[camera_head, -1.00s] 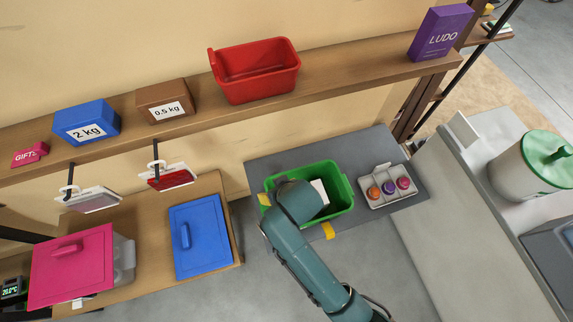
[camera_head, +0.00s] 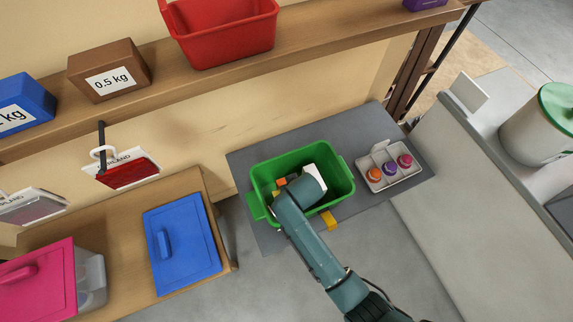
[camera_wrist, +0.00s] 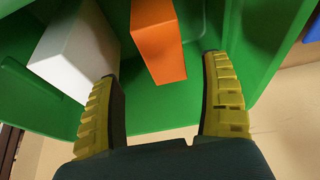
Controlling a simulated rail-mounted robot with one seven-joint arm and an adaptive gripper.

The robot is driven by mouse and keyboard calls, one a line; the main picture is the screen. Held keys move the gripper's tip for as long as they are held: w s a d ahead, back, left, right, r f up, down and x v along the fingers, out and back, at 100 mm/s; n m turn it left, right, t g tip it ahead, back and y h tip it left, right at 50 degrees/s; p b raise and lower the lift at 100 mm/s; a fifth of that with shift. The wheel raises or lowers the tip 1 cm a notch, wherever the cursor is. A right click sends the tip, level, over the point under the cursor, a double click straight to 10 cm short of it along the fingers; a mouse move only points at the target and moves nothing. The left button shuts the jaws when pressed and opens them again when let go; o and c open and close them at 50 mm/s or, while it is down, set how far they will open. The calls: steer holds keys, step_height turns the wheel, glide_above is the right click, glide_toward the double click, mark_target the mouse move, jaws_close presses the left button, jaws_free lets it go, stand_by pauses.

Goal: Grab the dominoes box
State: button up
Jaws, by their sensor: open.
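No box in view has a readable dominoes label. A white box (camera_head: 316,174) and an orange box (camera_head: 281,182) are in the green bin (camera_head: 342,180). In the wrist view the white box (camera_wrist: 82,50) is at upper left and the orange box (camera_wrist: 158,42) at upper centre, in front of the green bin wall (camera_wrist: 245,40). My gripper (camera_wrist: 160,74) is open, with its yellow fingers spread apart. The near end of the orange box lies between the fingertips in the picture; I see no contact.
The bin stands on a grey surface (camera_head: 250,190) beside a tray of coloured round items (camera_head: 389,168). A shelf (camera_head: 215,92) above holds a red bin (camera_head: 225,35) and a 0.5 kg box (camera_head: 108,70). A blue-lidded container (camera_head: 182,240) is at left, a grey counter (camera_head: 470,210) at right.

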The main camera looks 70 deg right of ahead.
steer(key=b+x, duration=0.2)
steer(key=x, duration=0.3)
steer(key=shift+w+a, duration=0.15)
steer(key=shift+f, duration=0.2)
stand_by(0.3)
steer(key=shift+c, duration=0.2)
steer(key=c, duration=1.3)
